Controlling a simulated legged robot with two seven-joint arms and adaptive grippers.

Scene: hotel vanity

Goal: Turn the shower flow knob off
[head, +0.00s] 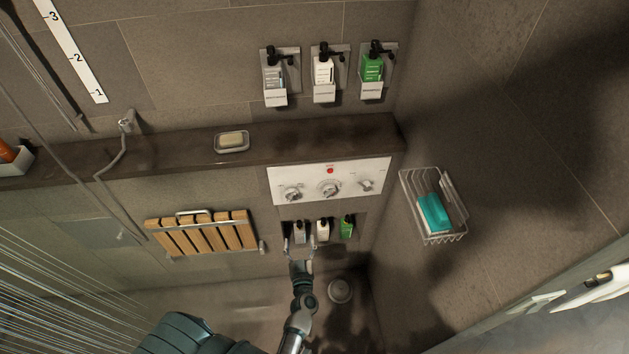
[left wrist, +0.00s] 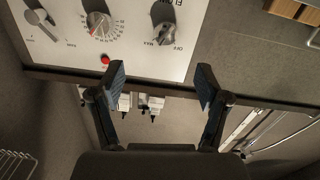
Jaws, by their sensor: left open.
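The white control panel (head: 330,178) on the shower wall carries three knobs. The flow knob (head: 292,193) is the leftmost one in the head view. In the left wrist view, which is turned over, the flow knob (left wrist: 163,33) lies between the labels MAX and OFF, with its handle aimed nearer MAX. My left gripper (head: 299,243) is just below the panel, in front of the niche. Its fingers (left wrist: 161,82) are spread and empty, below the flow knob in the wrist picture and apart from it. My right gripper is not in view.
The middle dial (left wrist: 98,25) and another lever knob (left wrist: 40,18) sit beside the flow knob. Several bottles stand in the niche (head: 323,230) behind my gripper. A stone ledge (head: 180,152) runs above the panel. A folded wooden seat (head: 200,234) is left, a wire basket (head: 433,215) right.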

